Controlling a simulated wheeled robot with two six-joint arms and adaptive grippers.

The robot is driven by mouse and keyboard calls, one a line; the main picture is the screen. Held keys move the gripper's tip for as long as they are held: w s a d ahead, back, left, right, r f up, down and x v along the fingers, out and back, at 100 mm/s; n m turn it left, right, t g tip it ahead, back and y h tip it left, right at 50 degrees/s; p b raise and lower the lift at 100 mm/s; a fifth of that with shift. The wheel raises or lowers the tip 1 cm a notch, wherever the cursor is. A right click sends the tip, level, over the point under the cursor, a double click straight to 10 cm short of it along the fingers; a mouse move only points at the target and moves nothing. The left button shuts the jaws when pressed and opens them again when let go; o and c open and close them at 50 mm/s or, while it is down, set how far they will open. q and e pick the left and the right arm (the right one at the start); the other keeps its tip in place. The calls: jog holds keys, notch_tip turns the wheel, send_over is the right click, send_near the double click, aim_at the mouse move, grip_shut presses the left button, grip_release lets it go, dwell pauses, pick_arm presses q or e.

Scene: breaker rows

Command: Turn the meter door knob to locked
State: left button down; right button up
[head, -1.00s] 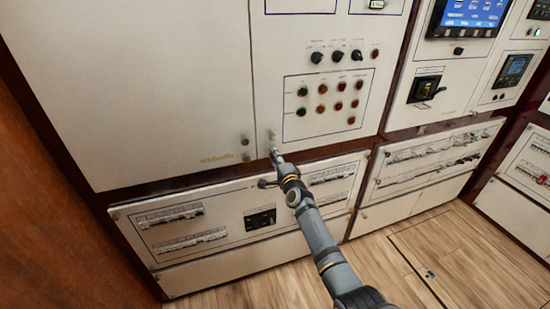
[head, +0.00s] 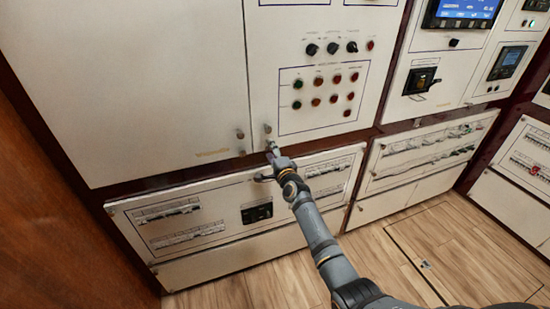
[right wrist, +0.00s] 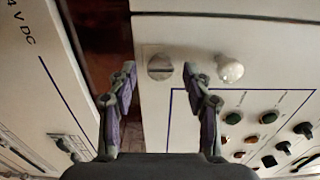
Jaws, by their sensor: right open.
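The meter door (head: 262,80) is a white panel with lamps and dials. In the right wrist view, a round grey slotted knob (right wrist: 160,67) is near its edge, its slot lying roughly across the picture. A plain pale round knob (right wrist: 229,69) is to its right. My right gripper (right wrist: 160,84) is open, its fingertips on either side of the slotted knob's line and a little short of it; contact is not visible. In the head view my right gripper (head: 271,148) is at the door's lower left corner and partly hides the slotted knob. My left gripper is not in view.
Rows of coloured lamps (head: 317,102) and dark dials (head: 332,48) are on the same door. A breaker panel (head: 285,214) lies just below, with a dark gap (right wrist: 105,50) between. A left cabinet door (head: 140,90) adjoins. Wood floor is clear in front.

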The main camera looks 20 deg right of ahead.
jog(key=s, duration=1.1)
jog(key=shift+s+d, duration=0.2)
jog(key=shift+s, duration=0.15)
jog(key=shift+f, duration=0.1)
jog(key=s+d+f+n+g, duration=0.1)
jog(key=s+f+n+g, duration=0.15)
jog(key=f, duration=0.75)
jog(key=s+f+n+g, duration=0.2)
jog(key=s+f, duration=0.1)
jog(key=f, duration=0.8)
jog(key=s+d+f+n+g+h, duration=0.1)
jog(key=s+f+n+g, duration=0.15)
jog(key=s+f, duration=0.55)
jog(key=s+d+f+n+g, duration=0.1)
jog(key=s+f+n+g, duration=0.15)
jog(key=s+f, duration=0.55)
jog(key=s+f+n+g, duration=0.2)
jog(key=s+f, duration=0.4)
jog(key=s, duration=0.4)
jog(key=s+d+f+n+g, duration=0.1)
jog(key=s+f+n+g, duration=0.2)
jog(key=s+f, duration=0.3)
jog(key=s+d+f+n+g, duration=0.1)
jog(key=s+f, duration=0.5)
jog(key=s, duration=1)
jog(key=n+g, duration=0.1)
jog(key=n, duration=0.1)
jog(key=shift+n, duration=0.35)
